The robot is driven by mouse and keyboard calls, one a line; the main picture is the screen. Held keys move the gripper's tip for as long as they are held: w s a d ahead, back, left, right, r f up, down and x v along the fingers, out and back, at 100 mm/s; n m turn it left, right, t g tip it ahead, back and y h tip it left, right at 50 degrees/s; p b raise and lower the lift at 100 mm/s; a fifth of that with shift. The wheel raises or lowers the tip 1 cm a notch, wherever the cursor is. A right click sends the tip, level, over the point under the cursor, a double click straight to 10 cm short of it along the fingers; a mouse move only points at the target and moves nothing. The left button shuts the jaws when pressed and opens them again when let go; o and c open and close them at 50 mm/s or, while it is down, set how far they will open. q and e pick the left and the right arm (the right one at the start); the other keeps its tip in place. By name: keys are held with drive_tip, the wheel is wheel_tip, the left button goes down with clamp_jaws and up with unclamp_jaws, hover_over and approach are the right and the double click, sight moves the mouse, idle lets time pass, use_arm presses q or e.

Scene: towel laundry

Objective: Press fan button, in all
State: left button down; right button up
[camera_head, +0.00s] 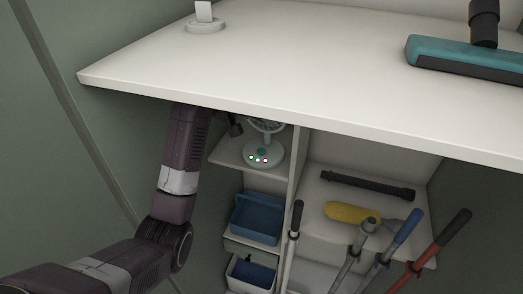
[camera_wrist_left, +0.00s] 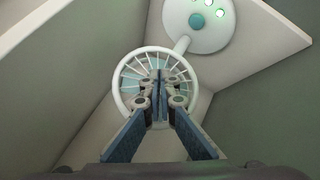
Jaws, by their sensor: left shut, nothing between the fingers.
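A small white desk fan (camera_head: 276,154) stands on a shelf under the white top, its head partly hidden by the top's edge. Its round base carries a teal button (camera_head: 262,152) and several small lit dots along its front rim. The left wrist view shows the fan's round cage (camera_wrist_left: 124,78) behind my fingers and the teal button (camera_wrist_left: 197,21) on the base at the top. My left gripper (camera_head: 238,130) is beside the fan, to its left, under the top; its fingers (camera_wrist_left: 160,78) are shut and empty. Whether they touch the cage is unclear. My right gripper is not in view.
The white top (camera_head: 300,65) overhangs the fan shelf (camera_head: 229,153), and a divider (camera_head: 297,160) stands right of the fan. Blue bins (camera_head: 255,222) sit below. Several long handles, including a red one (camera_head: 440,245), stand at the right.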

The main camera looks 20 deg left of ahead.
use_arm(q)
hover_over(260, 152)
wheel_tip(260, 152, down, 7)
drive_tip(key=shift+a+f, duration=0.1)
drive_tip(key=shift+w+f+b, duration=0.1)
drive_tip(key=shift+f+b, duration=0.4)
drive_tip(key=shift+f, duration=0.25)
drive_tip(key=shift+f, duration=0.2)
idle(1.0)
drive_tip(key=shift+f+p, duration=0.1)
drive_tip(key=shift+p, duration=0.2)
drive_tip(key=shift+f, duration=0.1)
